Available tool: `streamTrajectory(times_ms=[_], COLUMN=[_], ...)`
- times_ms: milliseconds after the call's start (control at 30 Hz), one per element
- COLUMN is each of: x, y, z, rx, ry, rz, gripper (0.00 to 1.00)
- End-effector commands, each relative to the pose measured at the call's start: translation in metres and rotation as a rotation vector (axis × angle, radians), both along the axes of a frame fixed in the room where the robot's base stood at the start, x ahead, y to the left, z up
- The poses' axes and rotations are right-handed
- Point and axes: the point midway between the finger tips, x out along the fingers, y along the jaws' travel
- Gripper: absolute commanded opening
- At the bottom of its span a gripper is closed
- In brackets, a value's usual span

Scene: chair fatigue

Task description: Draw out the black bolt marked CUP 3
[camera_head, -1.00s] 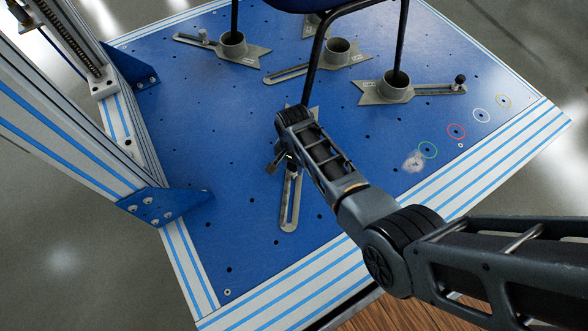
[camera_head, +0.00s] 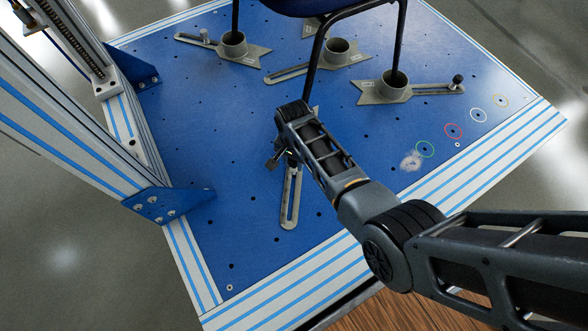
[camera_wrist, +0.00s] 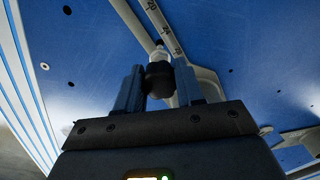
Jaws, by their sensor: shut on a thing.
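My gripper (camera_wrist: 158,88) is shut on the black knob of a bolt (camera_wrist: 159,78). In the head view my gripper (camera_head: 284,158) is over the nearest grey slotted cup arm (camera_head: 288,212), and my wrist hides most of that cup. In the wrist view a pale metal shank (camera_wrist: 159,52) shows beyond the knob, in line with the slotted arm (camera_wrist: 178,45). I cannot tell whether its tip is still in the slot. No CUP 3 marking is legible on it.
Other grey cups (camera_head: 233,45), (camera_head: 337,50), (camera_head: 393,87) stand on the blue plate (camera_head: 230,130), with black chair legs (camera_head: 314,66) among them. Another black bolt (camera_head: 457,79) is at the right. A blue-striped frame post (camera_head: 75,110) rises at the left. Coloured rings (camera_head: 453,131) mark the right edge.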

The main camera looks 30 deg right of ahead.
Motion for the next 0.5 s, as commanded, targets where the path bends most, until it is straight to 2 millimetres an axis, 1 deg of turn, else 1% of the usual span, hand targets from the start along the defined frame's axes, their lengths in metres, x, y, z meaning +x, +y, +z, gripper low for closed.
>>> streamTrajectory(times_ms=[167, 500], x=[0.0, 0.0], y=[0.0, 0.0], z=[0.005, 0.029], rx=[0.0, 0.0], ry=[0.0, 0.0], rz=[0.0, 0.0], gripper=[0.1, 0.1])
